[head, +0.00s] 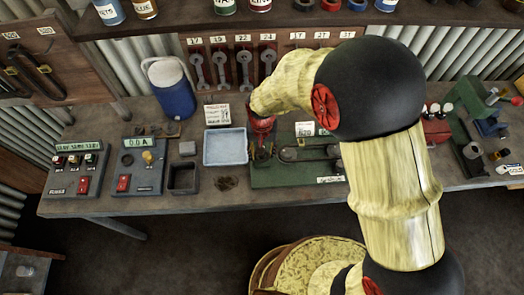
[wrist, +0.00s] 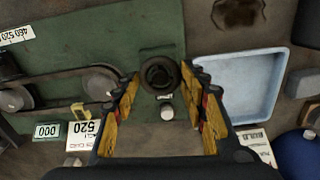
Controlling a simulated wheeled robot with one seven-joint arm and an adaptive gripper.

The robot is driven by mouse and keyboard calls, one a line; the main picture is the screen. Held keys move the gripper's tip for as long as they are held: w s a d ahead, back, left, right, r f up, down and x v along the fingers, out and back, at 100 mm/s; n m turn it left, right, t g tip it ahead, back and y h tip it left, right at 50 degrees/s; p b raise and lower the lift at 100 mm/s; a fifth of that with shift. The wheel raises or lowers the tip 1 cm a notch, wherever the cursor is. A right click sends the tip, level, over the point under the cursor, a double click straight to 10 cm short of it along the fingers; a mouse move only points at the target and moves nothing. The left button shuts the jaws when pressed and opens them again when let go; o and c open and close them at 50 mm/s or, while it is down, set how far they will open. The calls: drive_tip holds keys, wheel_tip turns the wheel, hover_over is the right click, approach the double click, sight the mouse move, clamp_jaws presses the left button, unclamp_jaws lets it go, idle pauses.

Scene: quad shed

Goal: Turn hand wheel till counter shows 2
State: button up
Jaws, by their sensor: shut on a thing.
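The hand wheel (wrist: 159,74) is a dark round piece on a green base plate (wrist: 95,50), seen in the wrist view. My gripper (wrist: 160,78) has one yellow-and-black finger on each side of the wheel and is shut on it. In the head view my gripper (head: 261,148) points down at the left end of the green base plate (head: 275,178); it hides the wheel there. A small display (wrist: 47,131) in the wrist view, beside the base plate, appears to read 000. A small grey knob (wrist: 166,112) shows between the fingers.
A belt with two pulleys (head: 310,153) lies right of my gripper. A pale blue tray (head: 225,147), a dark open box (head: 184,178) and two switch boxes (head: 137,166) stand to the left. A blue jug (head: 174,95) stands behind. Wrenches hang at the back.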

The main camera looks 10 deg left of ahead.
drive_tip(key=n, duration=0.5)
drive_tip(key=shift+n, duration=0.3)
drive_tip(key=n, duration=0.5)
drive_tip(key=shift+n, duration=0.3)
drive_tip(key=o, duration=1.2)
drive_tip(key=shift+c, duration=0.2)
wheel_tip(320, 180, up, 12)
idle(0.4)
